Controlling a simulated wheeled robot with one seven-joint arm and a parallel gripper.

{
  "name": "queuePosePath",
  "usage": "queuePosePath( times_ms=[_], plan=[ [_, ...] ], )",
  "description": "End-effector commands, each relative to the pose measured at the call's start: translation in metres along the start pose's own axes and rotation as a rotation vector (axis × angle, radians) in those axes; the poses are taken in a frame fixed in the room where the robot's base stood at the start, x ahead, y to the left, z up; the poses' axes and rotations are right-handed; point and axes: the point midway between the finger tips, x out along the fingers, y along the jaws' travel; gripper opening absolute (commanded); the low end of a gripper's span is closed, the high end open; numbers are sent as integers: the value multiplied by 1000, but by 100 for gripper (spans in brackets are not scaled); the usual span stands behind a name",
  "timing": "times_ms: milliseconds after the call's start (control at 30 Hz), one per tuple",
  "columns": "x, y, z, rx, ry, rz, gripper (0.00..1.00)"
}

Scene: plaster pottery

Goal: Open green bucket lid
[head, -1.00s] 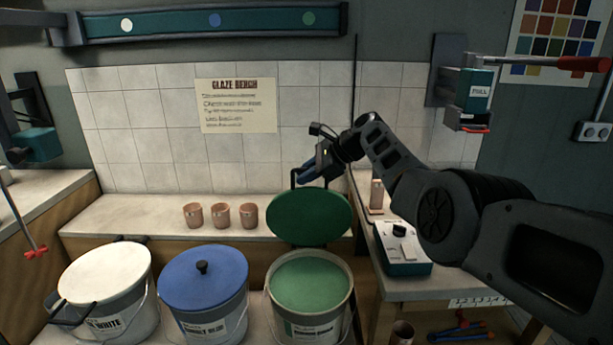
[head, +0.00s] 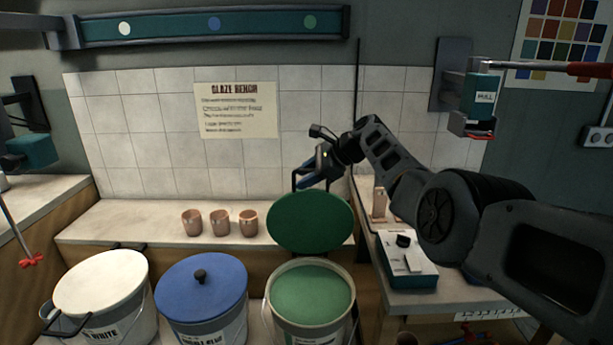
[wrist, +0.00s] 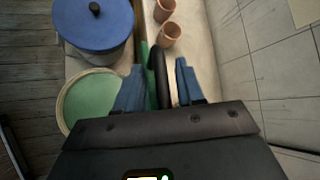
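The green bucket (head: 310,322) stands at the right of the bucket row, and its green glaze (head: 311,292) is exposed. Its green lid (head: 310,221) is raised, tilted up behind the bucket's far rim. The lid's black handle (head: 295,179) is at its upper edge. My gripper (head: 309,180) is beside that handle in the head view. In the wrist view, the handle (wrist: 158,78) lies between my two blue fingers (wrist: 158,75), with visible gaps on both sides. The fingers are apart. The lid appears there only as a thin green edge.
A blue-lidded bucket (head: 203,290) and a white-lidded bucket (head: 101,283) stand to the left. Several clay cups (head: 220,222) sit on the ledge behind. A side table with a device (head: 407,262) is at the right. A tiled wall (head: 160,165) is close behind the lid.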

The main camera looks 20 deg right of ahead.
Motion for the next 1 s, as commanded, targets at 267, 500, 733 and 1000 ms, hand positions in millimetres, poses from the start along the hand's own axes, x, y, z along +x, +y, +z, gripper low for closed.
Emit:
queuePosePath(
  times_ms=[267, 500, 733, 1000],
  plan=[
    [-4, -1, 0, 0, 1, -1, 38],
    [-26, -1, 0, 0, 2, -1, 38],
    [-54, 0, -1, -1, 2, -2, 38],
    [-76, 0, -1, 0, 0, 0, 38]
  ],
)
